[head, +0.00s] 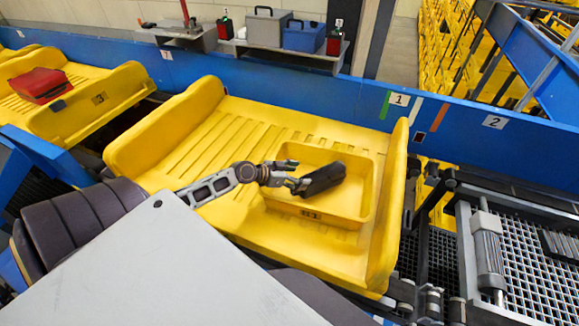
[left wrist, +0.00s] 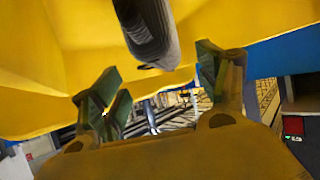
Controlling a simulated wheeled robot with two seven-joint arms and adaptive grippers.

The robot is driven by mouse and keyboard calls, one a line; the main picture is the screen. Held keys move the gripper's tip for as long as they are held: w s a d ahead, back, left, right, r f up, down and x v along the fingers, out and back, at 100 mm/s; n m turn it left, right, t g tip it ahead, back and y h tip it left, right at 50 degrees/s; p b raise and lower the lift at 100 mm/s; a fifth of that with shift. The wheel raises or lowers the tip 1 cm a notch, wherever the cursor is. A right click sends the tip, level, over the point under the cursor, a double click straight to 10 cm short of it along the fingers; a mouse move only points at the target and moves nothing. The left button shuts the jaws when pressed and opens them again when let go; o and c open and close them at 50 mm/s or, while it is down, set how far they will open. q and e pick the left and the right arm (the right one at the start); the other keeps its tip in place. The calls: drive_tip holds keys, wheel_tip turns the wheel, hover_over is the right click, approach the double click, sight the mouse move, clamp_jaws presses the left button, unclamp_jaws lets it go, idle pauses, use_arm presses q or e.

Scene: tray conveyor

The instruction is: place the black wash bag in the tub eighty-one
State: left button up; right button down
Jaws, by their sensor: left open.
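The black wash bag (head: 324,178) shows inside the outline of the yellow tub eighty-one (head: 345,214), lying at a slant; whether it rests on the tub floor I cannot tell. The tub stands on the right part of a large yellow tray (head: 190,150). My left gripper (head: 298,176) is open over the tub, with its fingertips close to the bag's left end. In the left wrist view the bag (left wrist: 148,35) shows beyond and between the spread fingers of my left gripper (left wrist: 158,78), with gaps on both sides. My right gripper is not in view.
Another yellow tray (head: 110,92) at the left carries a red bag (head: 40,85). A blue conveyor wall (head: 345,95) runs behind. Toolboxes (head: 268,26) stand on a shelf beyond it. A grey metal mesh platform (head: 535,265) lies at the right. The large tray's left half is bare.

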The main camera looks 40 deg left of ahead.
use_arm(q)
drive_tip(key=shift+v, duration=1.95)
